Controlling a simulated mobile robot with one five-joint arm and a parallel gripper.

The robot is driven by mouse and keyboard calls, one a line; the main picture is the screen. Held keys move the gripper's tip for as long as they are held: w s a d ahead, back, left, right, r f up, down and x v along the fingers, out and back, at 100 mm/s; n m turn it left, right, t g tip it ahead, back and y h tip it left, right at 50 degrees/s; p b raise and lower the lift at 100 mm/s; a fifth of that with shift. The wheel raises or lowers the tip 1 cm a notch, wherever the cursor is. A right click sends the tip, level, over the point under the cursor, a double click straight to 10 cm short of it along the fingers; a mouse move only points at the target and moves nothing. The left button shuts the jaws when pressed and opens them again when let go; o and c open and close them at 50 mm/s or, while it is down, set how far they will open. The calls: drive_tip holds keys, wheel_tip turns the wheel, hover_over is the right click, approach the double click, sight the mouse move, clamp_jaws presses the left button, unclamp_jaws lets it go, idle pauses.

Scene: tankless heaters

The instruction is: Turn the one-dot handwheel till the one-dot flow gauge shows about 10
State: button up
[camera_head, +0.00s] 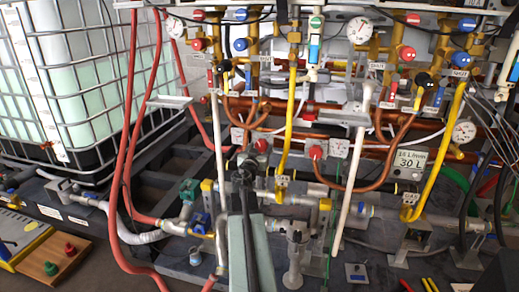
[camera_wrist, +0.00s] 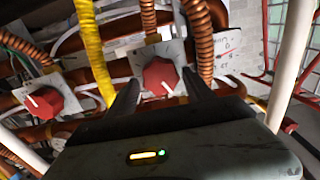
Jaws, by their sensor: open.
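In the head view my gripper (camera_head: 244,172) is at the middle, in front of the pipework, seen from behind. In the wrist view my gripper (camera_wrist: 162,98) is open, with one dark finger on each side of a red knob (camera_wrist: 160,77) on a pale plate. The knob bears a white pointer line; I cannot tell whether the fingers touch it. A second red knob (camera_wrist: 42,102) sits to the left. Head-view red knobs are at centre (camera_head: 262,146) and right of it (camera_head: 316,152). Round white gauges show at top (camera_head: 360,30), top left (camera_head: 175,26) and right (camera_head: 464,131). Dot marks and readings are illegible.
A yellow hose (camera_wrist: 92,50) and copper pipes (camera_wrist: 200,30) run close to the knob in the wrist view. A white pipe (camera_wrist: 290,65) stands at right. A caged tank (camera_head: 85,85) fills the left of the head view.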

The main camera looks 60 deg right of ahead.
drive_tip(key=shift+w+d, duration=0.2)
drive_tip(key=shift+d, duration=0.4)
drive_tip(key=c, duration=1.1)
drive_tip(key=shift+a, duration=0.25)
drive_tip(key=shift+d, duration=0.15)
